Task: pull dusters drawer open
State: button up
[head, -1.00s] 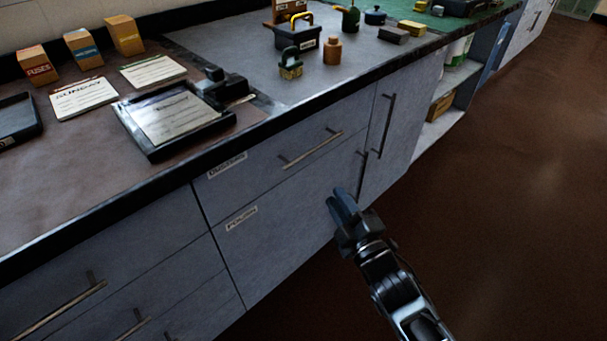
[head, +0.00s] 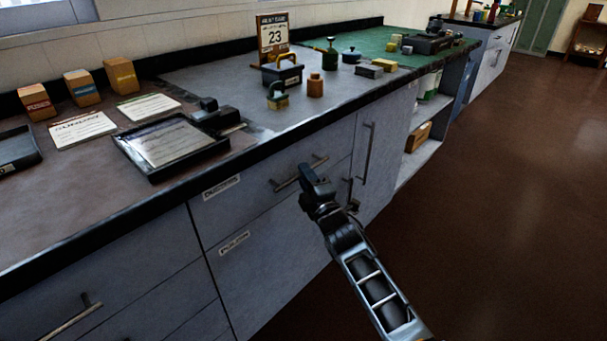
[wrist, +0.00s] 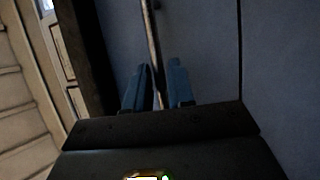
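The dusters drawer (head: 250,192) is the upper grey drawer front below the counter, with a white label (head: 221,187) at its left. It looks shut, flush with the front around it. Its metal bar handle (head: 285,183) runs along the upper right of the front. My gripper (head: 309,177) is at the right part of this handle and hides some of it. In the wrist view the two blue fingers (wrist: 157,84) stand apart on either side of the handle bar (wrist: 153,50). Gaps show beside the bar, so the fingers do not appear clamped on it.
The polish drawer (head: 260,245) lies directly below. A cupboard door with an upright handle (head: 367,153) is just right of my gripper. A black tray (head: 160,175) sits near the counter edge above. Open brown floor (head: 480,220) lies to the right.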

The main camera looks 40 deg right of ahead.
jog(key=shift+w+d+r, duration=0.1)
jog(key=shift+w+d, duration=0.1)
jog(key=shift+w, duration=0.3)
grip_shut()
